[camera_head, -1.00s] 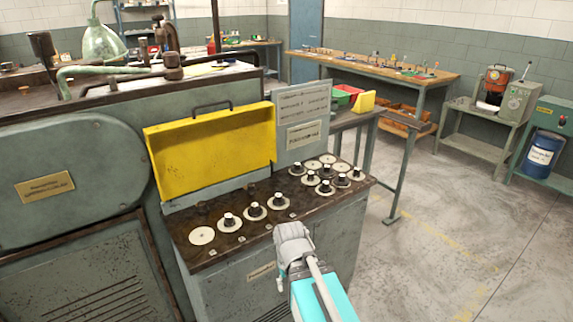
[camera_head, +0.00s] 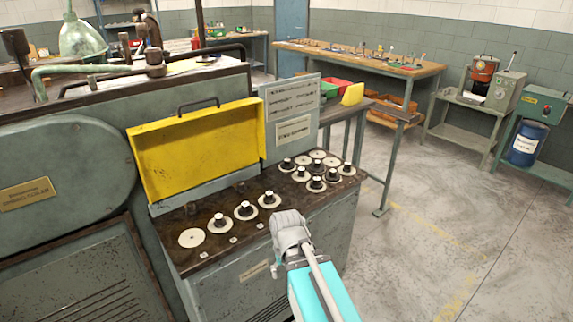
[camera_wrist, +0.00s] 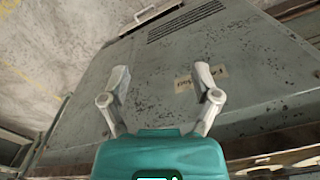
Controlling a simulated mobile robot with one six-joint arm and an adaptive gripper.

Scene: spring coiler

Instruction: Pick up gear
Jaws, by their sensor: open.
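Several pale round gears sit on dark posts on the machine's brown top (camera_head: 215,262). One flat gear (camera_head: 192,238) lies at the left end. A row of gears, such as this one (camera_head: 245,211), runs to its right. A cluster of gears (camera_head: 317,184) sits at the right end. My gripper (camera_head: 287,222) is in front of the top's front edge in the head view, apart from the gears. In the wrist view my gripper (camera_wrist: 161,85) is open and empty, its two fingers spread before the grey cabinet panel.
An open yellow lid (camera_head: 200,150) and a grey sign panel (camera_head: 292,115) stand behind the gears. A long workbench (camera_head: 350,60) stands behind. The floor (camera_head: 450,220) at the right is clear.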

